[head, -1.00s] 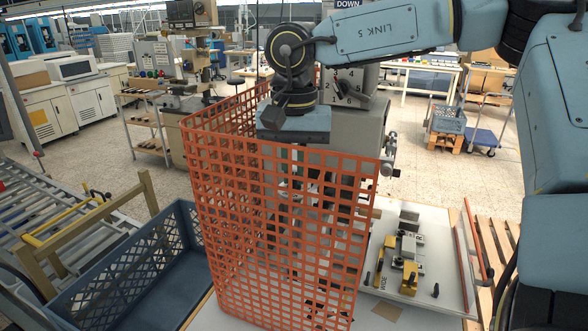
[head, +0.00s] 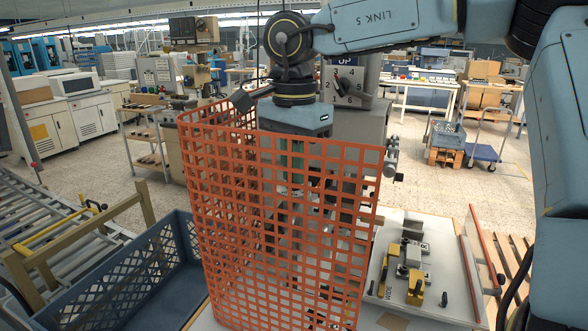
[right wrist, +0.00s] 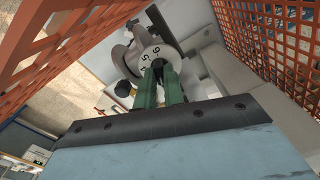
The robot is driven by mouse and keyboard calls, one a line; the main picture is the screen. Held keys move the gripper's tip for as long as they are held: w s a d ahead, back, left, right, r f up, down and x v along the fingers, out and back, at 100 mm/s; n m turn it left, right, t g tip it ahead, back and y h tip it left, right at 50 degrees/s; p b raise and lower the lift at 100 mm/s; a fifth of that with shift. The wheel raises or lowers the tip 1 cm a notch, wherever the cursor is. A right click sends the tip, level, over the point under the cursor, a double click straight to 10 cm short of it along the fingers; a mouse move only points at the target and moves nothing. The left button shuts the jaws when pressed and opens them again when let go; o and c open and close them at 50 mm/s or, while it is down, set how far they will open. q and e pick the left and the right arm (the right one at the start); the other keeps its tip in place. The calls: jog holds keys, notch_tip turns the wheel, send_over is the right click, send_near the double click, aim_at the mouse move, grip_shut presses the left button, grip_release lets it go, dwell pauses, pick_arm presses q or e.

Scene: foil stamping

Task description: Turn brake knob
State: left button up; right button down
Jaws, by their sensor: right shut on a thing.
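The numbered grey-white brake knob (right wrist: 153,56) is at the upper middle of the right wrist view, with digits such as 5 and 6 on its face. My right gripper (right wrist: 160,72) has its green fingers closed together at the knob's near edge, shut on it. The fingers hide part of the knob. In the head view my right gripper's blue body (head: 295,117) hangs down just above the orange mesh guard (head: 262,215); its fingers show only through the mesh, and the knob cannot be made out there. My left gripper is not in view.
The mesh guard stands close on both sides of my right gripper. A grey machine (head: 362,128) with a numbered dial is behind it. A blue crate (head: 75,305) is at the left, a white plate (head: 447,262) with tooling at the right.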

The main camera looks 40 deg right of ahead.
dwell(0.3)
jog(key=c, duration=1.5)
grip_release()
notch_tip(320, 180, up, 14)
jog(key=shift+f, duration=0.25)
